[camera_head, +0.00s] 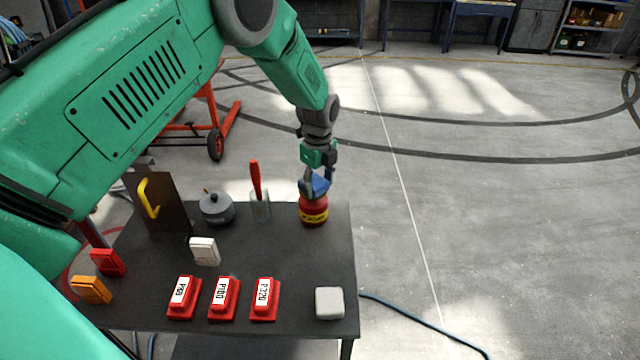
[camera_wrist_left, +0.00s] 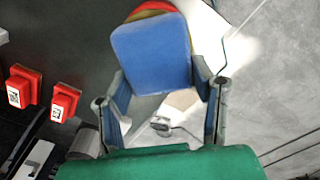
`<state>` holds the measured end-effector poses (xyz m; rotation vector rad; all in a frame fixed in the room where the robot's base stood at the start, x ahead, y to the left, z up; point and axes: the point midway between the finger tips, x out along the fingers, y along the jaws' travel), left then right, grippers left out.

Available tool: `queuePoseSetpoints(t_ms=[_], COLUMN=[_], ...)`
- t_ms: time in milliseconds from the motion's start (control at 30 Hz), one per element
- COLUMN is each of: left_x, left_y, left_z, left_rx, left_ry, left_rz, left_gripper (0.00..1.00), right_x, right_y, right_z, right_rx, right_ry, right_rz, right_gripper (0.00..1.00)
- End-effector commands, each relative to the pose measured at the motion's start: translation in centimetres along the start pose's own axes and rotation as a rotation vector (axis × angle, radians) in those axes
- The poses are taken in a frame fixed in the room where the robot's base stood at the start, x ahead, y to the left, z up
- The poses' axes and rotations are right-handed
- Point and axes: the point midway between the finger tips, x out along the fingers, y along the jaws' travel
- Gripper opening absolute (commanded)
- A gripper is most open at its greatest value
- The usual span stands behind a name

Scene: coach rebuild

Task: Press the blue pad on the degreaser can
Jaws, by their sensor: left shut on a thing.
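The degreaser can (camera_head: 314,207), red with a yellow band, stands upright near the back right corner of the dark table. Its blue pad (camera_head: 321,185) is on top and partly hidden by my left gripper (camera_head: 315,188). In the left wrist view the blue pad (camera_wrist_left: 152,50) fills the space between the fingers of my left gripper (camera_wrist_left: 158,75), with a strip of red and yellow can showing beyond it. My left gripper comes down from above and is shut on the can at its top. How far the pad is pressed cannot be told. My right gripper is not in view.
A clear holder with a red-handled tool (camera_head: 256,185) and a grey pot (camera_head: 215,208) stand left of the can. Red labelled blocks (camera_head: 223,298) and a white block (camera_head: 329,303) lie nearer the front. The table (camera_head: 300,255) is bare in front of the can.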

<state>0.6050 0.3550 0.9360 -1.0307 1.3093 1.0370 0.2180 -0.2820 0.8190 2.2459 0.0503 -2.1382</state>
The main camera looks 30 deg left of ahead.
Motion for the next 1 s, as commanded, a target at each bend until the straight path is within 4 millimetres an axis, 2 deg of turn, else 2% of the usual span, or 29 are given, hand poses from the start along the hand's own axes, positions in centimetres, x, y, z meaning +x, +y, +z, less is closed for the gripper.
queuePoseSetpoints(t_ms=[800,1000], left_x=[-6.6,-6.9], left_y=[0.0,0.0], left_z=[0.0,0.0], left_rx=[0.000,0.000], left_ry=[0.000,0.000], left_rz=[-0.001,0.000], left_gripper=[0.27,0.27], right_x=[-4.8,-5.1], right_y=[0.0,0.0], right_z=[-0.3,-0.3], right_rx=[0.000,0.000], right_ry=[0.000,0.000], right_rz=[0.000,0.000], right_gripper=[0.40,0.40])
